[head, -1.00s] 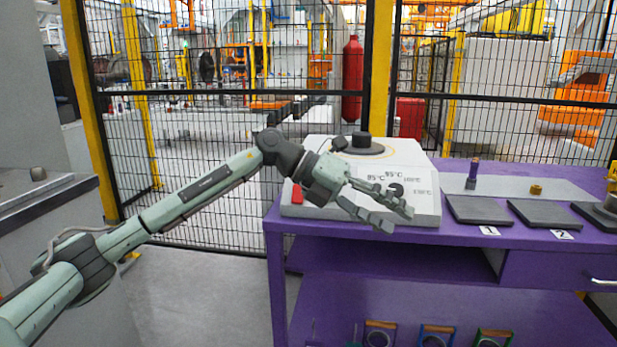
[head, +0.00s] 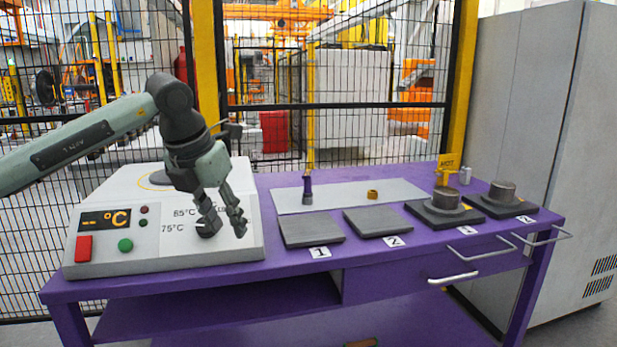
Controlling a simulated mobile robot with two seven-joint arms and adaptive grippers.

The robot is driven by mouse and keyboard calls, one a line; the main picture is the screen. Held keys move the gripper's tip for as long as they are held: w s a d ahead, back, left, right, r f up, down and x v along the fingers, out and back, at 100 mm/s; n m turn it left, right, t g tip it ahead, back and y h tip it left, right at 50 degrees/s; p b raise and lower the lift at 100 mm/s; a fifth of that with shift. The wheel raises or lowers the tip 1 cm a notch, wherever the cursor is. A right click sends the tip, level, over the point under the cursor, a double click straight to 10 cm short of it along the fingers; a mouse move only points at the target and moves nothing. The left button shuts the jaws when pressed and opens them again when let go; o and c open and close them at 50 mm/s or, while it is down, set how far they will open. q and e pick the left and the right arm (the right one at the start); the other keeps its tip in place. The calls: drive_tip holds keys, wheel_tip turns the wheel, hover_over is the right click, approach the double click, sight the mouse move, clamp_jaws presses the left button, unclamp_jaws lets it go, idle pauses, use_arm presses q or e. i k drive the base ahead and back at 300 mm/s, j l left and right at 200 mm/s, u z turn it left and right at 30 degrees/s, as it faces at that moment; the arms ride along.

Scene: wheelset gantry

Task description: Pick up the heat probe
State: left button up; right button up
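A slim purple upright tool (head: 307,190), which looks like the heat probe, stands on a light grey plate (head: 345,197) at the back of the purple bench. A small yellow-brass piece (head: 373,194) sits on the same plate to its right. My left gripper (head: 223,222) hangs fingers down in front of the white heater's dial side, left of the purple tool and apart from it. Its fingers are spread with nothing between them. It partly covers the heater's dial and temperature marks. My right gripper is not in view.
The white heater (head: 150,240) with a °C display fills the bench's left end. Dark pads numbered 1 (head: 311,231) and 2 (head: 378,222) lie in front of the plate. Two more pads at right carry metal cylinders (head: 445,199). A mesh fence stands behind the purple bench (head: 300,266).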

sight(307, 175)
drive_tip(key=i+l+u, duration=0.1)
drive_tip(key=i+l, duration=0.2)
drive_tip(key=i+l+u, duration=0.15)
drive_tip(key=i+l, duration=0.15)
drive_tip(key=l, duration=0.2)
drive_tip(key=i+l+u, duration=0.1)
drive_tip(key=i+l, duration=0.2)
drive_tip(key=i+l+u, duration=0.1)
drive_tip(key=i+l, duration=0.15)
drive_tip(key=l, duration=0.3)
